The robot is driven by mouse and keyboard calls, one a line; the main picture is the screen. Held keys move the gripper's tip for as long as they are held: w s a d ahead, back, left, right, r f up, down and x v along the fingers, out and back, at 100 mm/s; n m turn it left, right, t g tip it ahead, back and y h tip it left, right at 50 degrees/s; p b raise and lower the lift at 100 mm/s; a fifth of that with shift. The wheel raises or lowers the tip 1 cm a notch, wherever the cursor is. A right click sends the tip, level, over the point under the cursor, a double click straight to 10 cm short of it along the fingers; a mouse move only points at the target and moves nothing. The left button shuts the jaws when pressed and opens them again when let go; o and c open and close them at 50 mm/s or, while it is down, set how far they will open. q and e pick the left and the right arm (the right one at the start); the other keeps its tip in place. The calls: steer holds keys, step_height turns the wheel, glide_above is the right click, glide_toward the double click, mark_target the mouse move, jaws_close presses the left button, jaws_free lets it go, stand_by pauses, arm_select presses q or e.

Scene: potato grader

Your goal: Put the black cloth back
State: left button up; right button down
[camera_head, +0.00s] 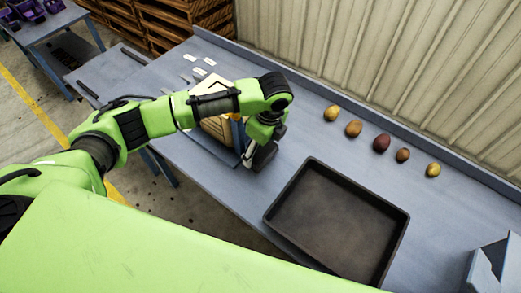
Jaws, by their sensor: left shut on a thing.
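My left gripper (254,160) reaches down to the blue table, just right of the wooden crate and behind the dark tray. It is shut on a small dark thing at its fingertips, which appears to be the black cloth (265,157). The gripper hides part of it, and its dark colour blends with the gripper, so its outline is hard to tell. No other cloth shows clearly. My right gripper is not in view.
A large empty dark tray (340,218) lies at the front. Several potatoes (381,143) lie in a row near the back ledge. A wooden crate (216,128) stands partly behind my left arm. White cards (199,71) lie farther left. A grey-blue bin (491,268) stands at the right edge.

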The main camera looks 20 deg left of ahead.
mark_target(265, 154)
arm_select(q)
step_height(265, 154, down, 2)
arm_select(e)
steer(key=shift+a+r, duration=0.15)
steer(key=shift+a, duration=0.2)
arm_select(q)
steer(key=shift+f, duration=0.1)
steer(key=o, duration=1)
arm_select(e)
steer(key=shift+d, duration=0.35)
arm_select(q)
steer(key=r, duration=0.4)
steer(key=d+r+b, duration=0.1)
steer(key=r, duration=0.7)
steer(key=shift+s+d+r+b, duration=0.1)
steer(key=shift+s+d+b, duration=0.25)
steer(key=shift+s+d, duration=0.05)
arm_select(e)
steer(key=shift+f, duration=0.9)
